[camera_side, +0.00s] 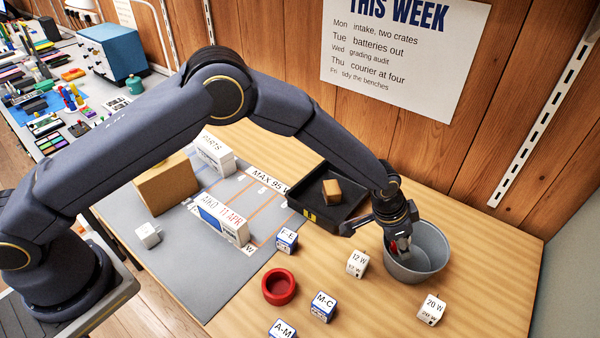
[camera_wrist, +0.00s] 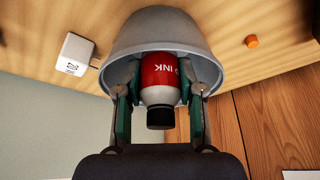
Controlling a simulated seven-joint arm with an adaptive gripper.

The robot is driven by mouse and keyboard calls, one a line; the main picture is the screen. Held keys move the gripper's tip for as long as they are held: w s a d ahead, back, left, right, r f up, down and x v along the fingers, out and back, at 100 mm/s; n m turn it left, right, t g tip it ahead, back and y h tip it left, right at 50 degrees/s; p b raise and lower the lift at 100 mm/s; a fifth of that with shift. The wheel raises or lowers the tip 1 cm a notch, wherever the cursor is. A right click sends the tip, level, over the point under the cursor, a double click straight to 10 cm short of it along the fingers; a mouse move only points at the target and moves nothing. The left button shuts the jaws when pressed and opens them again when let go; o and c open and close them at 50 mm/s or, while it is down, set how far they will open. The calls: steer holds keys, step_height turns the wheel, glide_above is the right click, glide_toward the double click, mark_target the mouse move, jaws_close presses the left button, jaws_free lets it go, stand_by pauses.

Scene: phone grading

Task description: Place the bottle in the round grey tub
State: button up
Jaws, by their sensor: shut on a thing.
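The bottle (camera_wrist: 160,75) is red and white with a black cap and the letters INK on its side. My gripper (camera_wrist: 160,93) is shut on it, with one finger on each side in the wrist view. The round grey tub (camera_side: 432,252) stands at the right of the table in the side view. My gripper (camera_side: 400,245) is at the tub's left part, at its mouth, and a bit of red shows there. In the wrist view the tub (camera_wrist: 160,28) surrounds the bottle's far end. Whether the bottle touches the tub's bottom is hidden.
A white cube charger marked 12 W (camera_side: 357,264) stands left of the tub, and one marked 20 W (camera_side: 431,309) stands in front. A black tray (camera_side: 345,222) with a brown block (camera_side: 331,192) lies behind left. A red ring-shaped dish (camera_side: 279,287) lies further left. The wooden wall is close behind.

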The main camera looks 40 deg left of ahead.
steer(key=shift+f, duration=0.25)
steer(key=shift+f, duration=0.35)
steer(key=o, duration=1.1)
